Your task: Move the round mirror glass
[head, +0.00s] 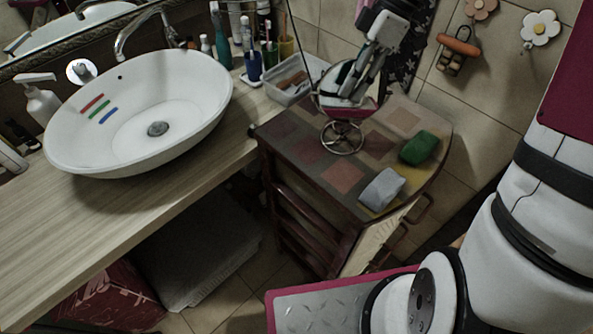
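The round mirror glass (341,104) stands on a small round wire base (342,138) on top of the wooden cabinet (305,126), near its back edge. My gripper (366,72) reaches down from the top of the picture at the mirror's upper right and covers part of it. Pale and dark shapes in the glass look like its reflection. I cannot tell whether the fingers touch the mirror's rim or whether they are open or shut.
A green block (419,147) and a grey block (382,189) lie at the cabinet's right side. A tray (291,92), brush cups and a white basin (140,112) stand to the left. The tiled wall is close behind.

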